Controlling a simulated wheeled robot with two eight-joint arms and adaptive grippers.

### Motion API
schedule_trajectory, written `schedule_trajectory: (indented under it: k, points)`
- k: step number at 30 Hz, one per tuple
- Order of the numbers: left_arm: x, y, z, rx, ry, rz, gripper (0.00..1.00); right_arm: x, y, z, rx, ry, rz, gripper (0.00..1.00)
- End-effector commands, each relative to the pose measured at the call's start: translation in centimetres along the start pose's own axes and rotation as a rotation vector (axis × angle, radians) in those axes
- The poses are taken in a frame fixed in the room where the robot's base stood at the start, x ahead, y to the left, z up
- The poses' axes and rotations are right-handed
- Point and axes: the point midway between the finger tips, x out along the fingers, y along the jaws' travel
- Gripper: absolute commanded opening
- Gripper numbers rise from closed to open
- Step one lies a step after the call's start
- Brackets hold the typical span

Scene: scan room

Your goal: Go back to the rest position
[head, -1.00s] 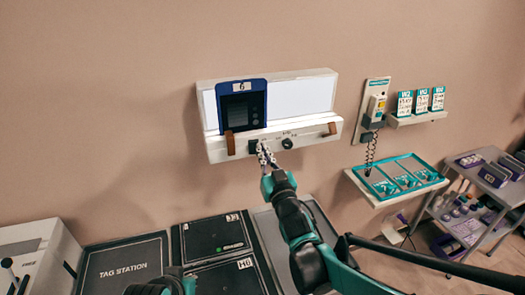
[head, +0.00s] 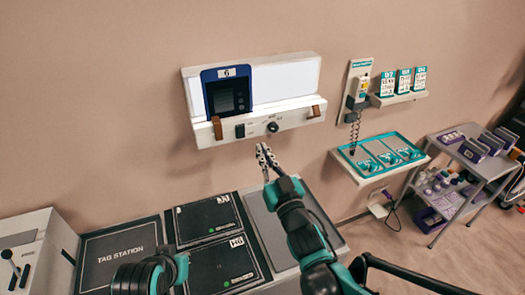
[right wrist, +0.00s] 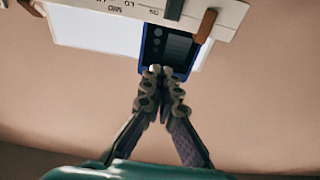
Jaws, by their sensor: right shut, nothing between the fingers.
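My right gripper (head: 264,150) is shut and empty, in front of the wall and just below the white wall unit (head: 284,85). It does not touch the unit in the head view. In the right wrist view its fingertips (right wrist: 162,72) meet, with the unit (right wrist: 100,15) upside down behind them. My left arm (head: 150,274) shows at the bottom of the head view, low over the counter; its fingers are not in view.
The wall unit holds a blue-framed panel (head: 228,92), a black switch (head: 240,131) and a knob (head: 273,127). Below stands a counter with the TAG STATION panel (head: 120,255). At right are a handset (head: 360,88), a teal tray (head: 380,155) and a grey cart (head: 470,160).

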Motion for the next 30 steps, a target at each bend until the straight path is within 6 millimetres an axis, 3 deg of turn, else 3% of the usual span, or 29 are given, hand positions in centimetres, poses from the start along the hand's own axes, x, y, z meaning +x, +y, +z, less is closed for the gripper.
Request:
schedule_trajectory:
  k: [7, 11, 14, 17, 21, 24, 27, 30]
  points:
    - [0.0, 0.0, 0.0, 0.0, 0.0, 0.0, 0.0, -0.2, 0.5, 0.2, -0.001, -0.018, 0.013, 0.0]
    - [0.1, 0.0, 0.0, 0.0, 0.0, 0.0, 0.0, -1.8, 3.4, 2.1, -0.005, -0.159, 0.1, 0.0]
    - [0.1, 0.0, 0.1, 0.0, 0.0, 0.0, 0.0, -5.2, 6.7, 5.0, 0.0, -0.367, 0.2, 0.0]
    - [0.2, 0.0, 0.1, 0.0, 0.0, 0.0, 0.0, -10.4, 8.9, 8.1, 0.021, -0.602, 0.277, 0.0]
    - [0.2, 0.0, 0.2, 0.0, 0.0, 0.0, 0.0, -18.2, 9.4, 11.4, 0.068, -0.892, 0.32, 0.0]
    - [0.3, 0.0, 0.2, 0.0, 0.0, 0.0, 0.0, -22.3, 8.8, 12.7, 0.099, -1.033, 0.32, 0.0]
    - [0.3, 0.0, 0.2, 0.0, 0.0, 0.0, 0.0, -24.6, 8.2, 13.2, 0.117, -1.109, 0.313, 0.0]
    - [0.3, 0.0, 0.2, 0.0, 0.0, 0.0, 0.0, -25.4, 8.0, 13.4, 0.123, -1.136, 0.309, 0.0]
